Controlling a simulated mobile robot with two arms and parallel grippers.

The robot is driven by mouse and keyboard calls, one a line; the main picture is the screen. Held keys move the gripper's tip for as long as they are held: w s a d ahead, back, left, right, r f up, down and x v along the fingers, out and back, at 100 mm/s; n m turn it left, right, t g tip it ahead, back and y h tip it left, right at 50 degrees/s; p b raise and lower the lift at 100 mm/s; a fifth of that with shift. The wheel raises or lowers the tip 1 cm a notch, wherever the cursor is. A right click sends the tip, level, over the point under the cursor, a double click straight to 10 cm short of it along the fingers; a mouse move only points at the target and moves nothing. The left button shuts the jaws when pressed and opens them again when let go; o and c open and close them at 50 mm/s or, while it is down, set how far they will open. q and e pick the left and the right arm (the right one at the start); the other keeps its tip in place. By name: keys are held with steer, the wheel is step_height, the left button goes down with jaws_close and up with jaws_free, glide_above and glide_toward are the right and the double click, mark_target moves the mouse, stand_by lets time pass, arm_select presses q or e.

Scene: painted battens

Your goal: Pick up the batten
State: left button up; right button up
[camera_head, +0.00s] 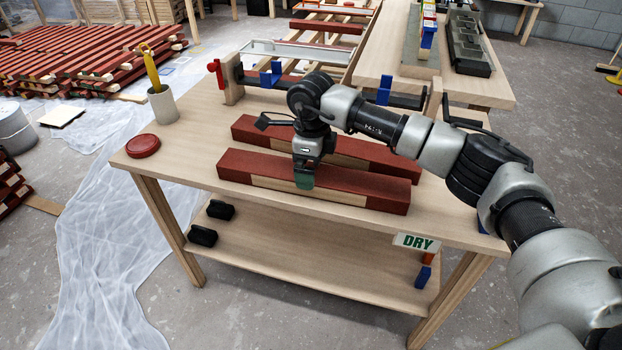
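Two red-painted battens lie on the wooden table (190,150), roughly parallel. The front batten (375,190) has a bare wood stretch along its front face. The rear batten (255,130) also shows a bare stretch and is partly hidden behind my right arm. My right gripper (304,176) points down at the middle of the front batten. A greenish fingertip overlaps its front face. The other finger is hidden, so I cannot tell whether it is closed on the batten. The batten appears to rest on the table. My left gripper is not in view.
A red lid (143,146) and a cup with a yellow-handled tool (162,104) stand at the table's left. A clamp (231,82) is at the back edge. A "DRY" sign (416,242) hangs in front. A second table (375,60) adjoins behind.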

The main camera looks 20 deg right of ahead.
step_height(320, 180, down, 3)
steer(key=shift+a, duration=0.1)
steer(key=c, duration=1.2)
steer(key=shift+w+r, duration=0.1)
steer(key=shift+r, duration=0.05)
steer(key=shift+c, duration=0.8)
